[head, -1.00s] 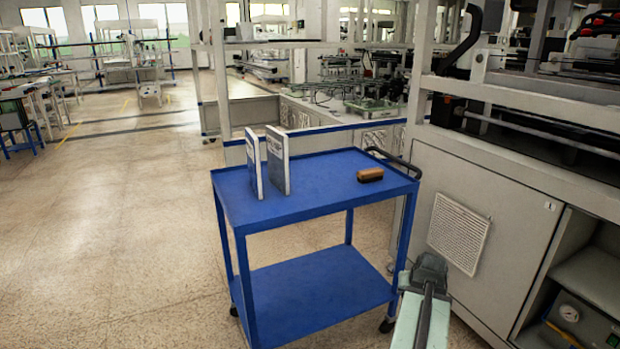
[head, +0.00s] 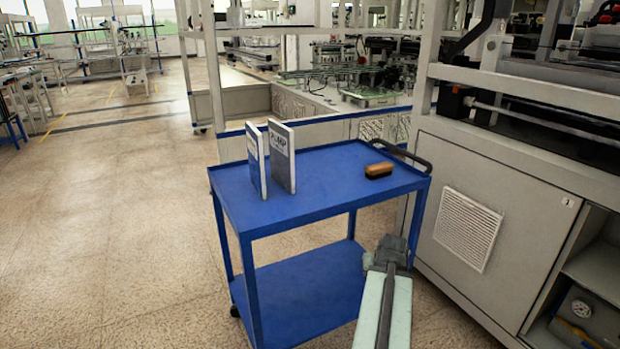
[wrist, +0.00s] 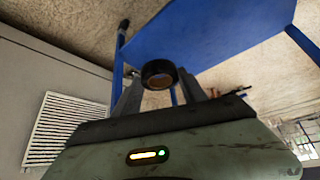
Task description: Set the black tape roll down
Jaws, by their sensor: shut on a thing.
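The black tape roll (wrist: 159,74) is between the fingers of my gripper (wrist: 160,92) in the wrist view. The gripper is shut on it, and the roll's round opening faces the camera. In the head view my arm comes up from the bottom and my gripper (head: 392,250) is in front of the blue cart's right side, lower than its top shelf. The roll cannot be made out in the head view. The blue cart (head: 330,180) has a top shelf and a lower shelf (head: 310,285). Its blue underside or shelf also shows in the wrist view (wrist: 215,35).
A brown brush-like block (head: 379,170) lies at right near the black handle (head: 402,153). The top's front middle is clear. A grey cabinet (head: 500,190) stands close on the right.

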